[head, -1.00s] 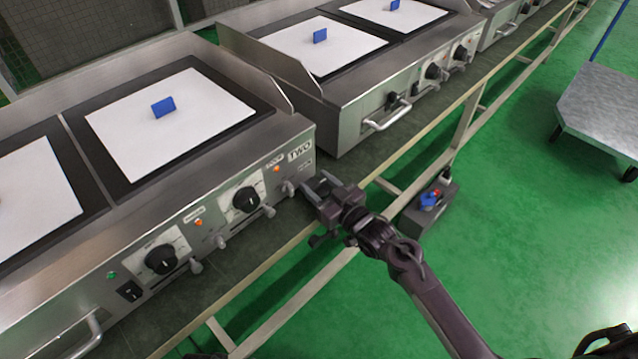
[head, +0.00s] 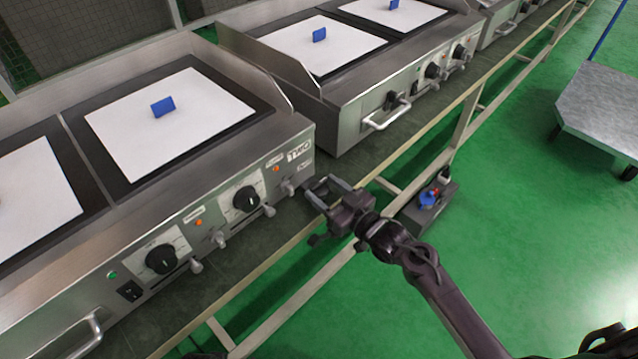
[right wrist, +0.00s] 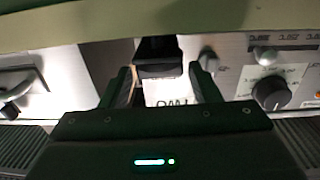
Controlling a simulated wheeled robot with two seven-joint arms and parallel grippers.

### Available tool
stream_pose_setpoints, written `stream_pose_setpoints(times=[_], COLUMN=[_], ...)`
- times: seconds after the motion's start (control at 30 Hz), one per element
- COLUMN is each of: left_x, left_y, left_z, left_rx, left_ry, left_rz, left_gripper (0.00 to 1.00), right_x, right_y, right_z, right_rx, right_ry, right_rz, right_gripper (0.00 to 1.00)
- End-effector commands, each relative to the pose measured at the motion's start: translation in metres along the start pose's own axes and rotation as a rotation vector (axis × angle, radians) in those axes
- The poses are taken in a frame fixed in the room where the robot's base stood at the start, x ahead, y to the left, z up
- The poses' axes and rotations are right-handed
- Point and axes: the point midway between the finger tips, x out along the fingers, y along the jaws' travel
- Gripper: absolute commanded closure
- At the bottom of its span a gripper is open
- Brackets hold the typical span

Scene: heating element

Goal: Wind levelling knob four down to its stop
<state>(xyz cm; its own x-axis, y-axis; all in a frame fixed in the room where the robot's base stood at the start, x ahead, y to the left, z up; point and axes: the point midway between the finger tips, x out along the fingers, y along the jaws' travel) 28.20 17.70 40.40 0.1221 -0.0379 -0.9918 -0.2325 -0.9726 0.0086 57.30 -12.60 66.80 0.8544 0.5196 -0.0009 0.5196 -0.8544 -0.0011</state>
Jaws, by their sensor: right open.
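The near griddle unit, labelled TWO (head: 300,151), has several small grey levelling knobs low on its front. The rightmost knob (head: 289,187) is at the right end of the front; others are a knob (head: 268,210) near the right dial, a knob (head: 219,240) and a knob (head: 196,265). I cannot read which is four. My right gripper (head: 328,192) is open and empty, just right of the rightmost knob and apart from it. In the right wrist view, the open fingers (right wrist: 165,80) flank the label, with a grey knob (right wrist: 208,60) beside one finger.
Black dials (head: 247,199) sit on the unit's front. A second griddle (head: 350,110) with a bar handle (head: 388,118) stands behind to the right. The bench edge (head: 290,243) runs below the gripper. A grey cart (head: 605,105) stands on the open green floor (head: 530,220).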

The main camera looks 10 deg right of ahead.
Motion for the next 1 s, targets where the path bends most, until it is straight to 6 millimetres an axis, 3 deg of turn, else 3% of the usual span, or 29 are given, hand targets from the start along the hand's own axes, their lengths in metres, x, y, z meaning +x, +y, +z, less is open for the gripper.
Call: stream_pose_setpoints(times=[0.1,0.3,0.73,1.0], left_x=[0.008,0.016,0.017,0.017], left_y=[-0.001,-0.003,-0.005,-0.002], left_z=[0.006,0.006,-0.001,0.005], left_rx=[-0.003,-0.006,-0.008,-0.011], left_ry=[-0.003,0.006,0.017,0.007], left_rz=[-0.002,-0.005,-0.008,-0.003], left_gripper=[0.64,0.64,0.64,0.64], right_x=[-0.023,-0.046,-0.05,-0.05], right_y=[0.0,0.0,0.0,-0.002], right_z=[0.0,0.0,0.0,0.001], right_rx=[-0.001,0.0,-0.001,-0.005], right_ry=[-0.003,-0.001,0.0,-0.029], right_rz=[0.0,0.0,0.0,0.014], right_gripper=[0.44,0.44,0.44,0.44])
